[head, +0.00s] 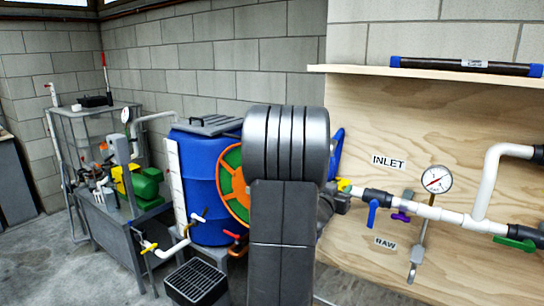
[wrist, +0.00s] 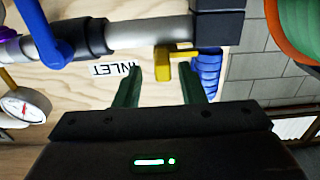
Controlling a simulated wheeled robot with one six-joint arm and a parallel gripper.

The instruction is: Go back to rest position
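My gripper (wrist: 159,72) shows in the wrist view with two green fingers spread apart and nothing held between them. A yellow valve handle (wrist: 164,60) is just beyond the fingertips, below a grey-and-black pipe (wrist: 150,32); I cannot tell the exact gap. The wrist picture is upside down, with the INLET label (wrist: 114,69) inverted beside the left finger. In the head view, my raised arm blocks the middle and I cannot make out the gripper. The yellow handle (head: 344,185) shows right of the arm.
A plywood panel (head: 460,120) carries pipes, a blue-handled valve (head: 372,213), a purple valve (head: 401,216) and a gauge (head: 437,179). A shelf (head: 430,73) above holds a dark tube (head: 465,66). A blue barrel (head: 200,185) and a grey bench (head: 110,225) stand left.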

